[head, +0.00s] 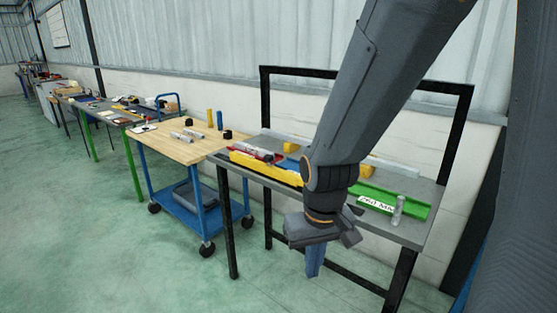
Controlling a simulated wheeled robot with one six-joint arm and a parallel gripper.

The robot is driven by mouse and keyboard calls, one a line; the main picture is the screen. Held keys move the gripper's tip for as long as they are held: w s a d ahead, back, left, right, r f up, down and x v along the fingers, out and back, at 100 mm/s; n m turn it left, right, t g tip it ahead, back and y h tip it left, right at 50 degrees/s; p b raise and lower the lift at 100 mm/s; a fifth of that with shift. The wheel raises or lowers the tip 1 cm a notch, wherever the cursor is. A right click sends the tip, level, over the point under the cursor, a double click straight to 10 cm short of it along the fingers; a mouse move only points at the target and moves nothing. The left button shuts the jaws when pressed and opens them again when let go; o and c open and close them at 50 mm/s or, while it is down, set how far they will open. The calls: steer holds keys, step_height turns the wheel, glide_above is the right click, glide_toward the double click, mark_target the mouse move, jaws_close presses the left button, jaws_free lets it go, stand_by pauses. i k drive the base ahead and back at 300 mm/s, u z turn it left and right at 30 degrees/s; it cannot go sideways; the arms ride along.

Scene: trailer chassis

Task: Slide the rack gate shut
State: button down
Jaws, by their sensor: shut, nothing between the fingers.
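My gripper (314,268) points downward in front of the near edge of a grey-topped bench (412,231) with a black frame. Its fingers are together with nothing between them. It looks apart from the bench, though the depth is hard to judge. A green rail-like piece (413,207) with a white label lies on the bench to the right of my arm. A yellow bar (262,166) and a red piece (238,149) lie to the left. I cannot tell which part is the rack gate. My arm hides the middle of the bench.
A clear cylinder (398,211) stands by the green piece. A blue cart (186,218) with a wooden top (165,147) and small parts stands left of the bench. More tables (118,117) line the wall. The green floor (90,255) at front left is clear.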

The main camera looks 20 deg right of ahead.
mark_target(284, 176)
steer(key=u, duration=0.6)
steer(key=i, duration=1.3)
steer(key=z, duration=0.65)
